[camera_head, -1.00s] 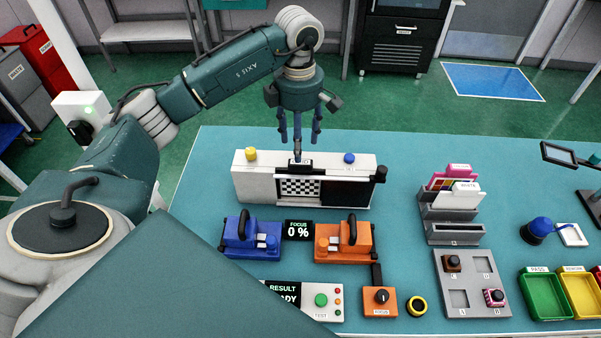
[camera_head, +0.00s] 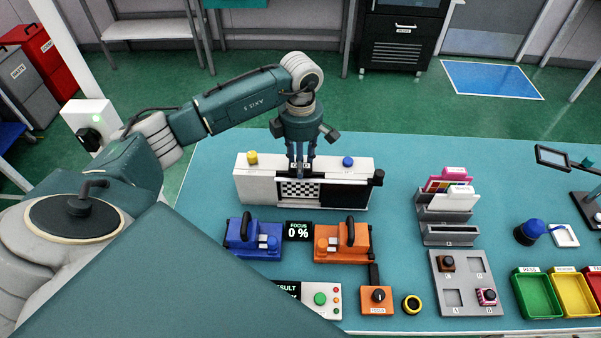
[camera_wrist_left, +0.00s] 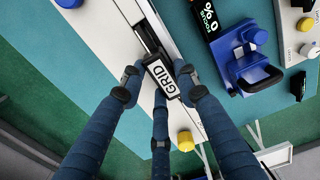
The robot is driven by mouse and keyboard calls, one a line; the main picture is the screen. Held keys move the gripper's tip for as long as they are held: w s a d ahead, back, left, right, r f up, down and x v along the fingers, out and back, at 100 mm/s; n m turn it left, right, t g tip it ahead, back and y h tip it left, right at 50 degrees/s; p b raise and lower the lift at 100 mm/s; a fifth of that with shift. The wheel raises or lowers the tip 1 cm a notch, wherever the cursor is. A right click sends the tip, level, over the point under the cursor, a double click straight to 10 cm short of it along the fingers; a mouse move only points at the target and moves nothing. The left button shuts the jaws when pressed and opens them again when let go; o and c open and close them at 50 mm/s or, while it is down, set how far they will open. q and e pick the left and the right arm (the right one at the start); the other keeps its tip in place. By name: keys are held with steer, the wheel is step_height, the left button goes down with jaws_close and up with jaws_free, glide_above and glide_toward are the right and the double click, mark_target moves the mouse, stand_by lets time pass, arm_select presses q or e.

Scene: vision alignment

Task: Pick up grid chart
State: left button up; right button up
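The grid chart's tab, a white label reading GRID (camera_wrist_left: 162,79), stands in the slot on top of the black-and-white chart holder. In the head view, the checkered chart face (camera_head: 300,190) shows in the holder's front window. My left gripper (camera_head: 301,168) points straight down at the tab and hides most of it there. In the left wrist view, its blue fingers (camera_wrist_left: 160,85) stand close around the tab, with fingertips at both sides, and look shut on it. The chart is still seated in the holder (camera_head: 255,187). My right gripper is not in view.
A yellow knob (camera_head: 252,158) and a blue knob (camera_head: 348,162) rise from the holder beside the gripper. Blue (camera_head: 252,240) and orange (camera_head: 342,242) fixtures stand in front. A grey rack (camera_head: 448,222) with cards is at the right. The table left of the holder is clear.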

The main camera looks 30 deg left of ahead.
arm_select(q)
jaws_close()
steer(key=shift+r, duration=0.15)
